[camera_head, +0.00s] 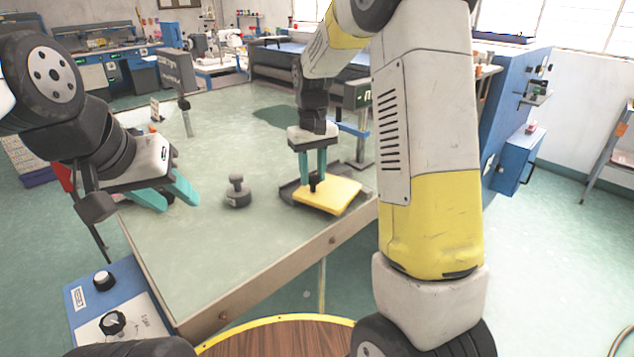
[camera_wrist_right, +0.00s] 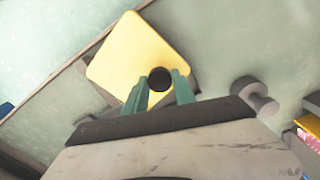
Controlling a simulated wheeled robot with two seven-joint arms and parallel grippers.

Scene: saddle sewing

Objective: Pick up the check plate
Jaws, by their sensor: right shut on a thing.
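The check plate (camera_head: 331,194) is a flat yellow square with a dark knob (camera_head: 316,181) standing on it. It sits over a dark grey base near the right front edge of the table; whether it touches the base I cannot tell. My right gripper (camera_head: 316,176) points down with its teal fingers on both sides of the knob, shut on it. In the right wrist view the yellow plate (camera_wrist_right: 135,58) lies beyond the fingertips, with the round knob (camera_wrist_right: 160,79) between them. My left gripper (camera_head: 174,196) is open and empty above the table's left side.
A grey weight with a knob (camera_head: 237,193) stands on the pale green table (camera_head: 240,255) between the grippers. Dark posts rise at the table's back left and right. A blue control box (camera_head: 115,305) stands at the front left. The table's front middle is clear.

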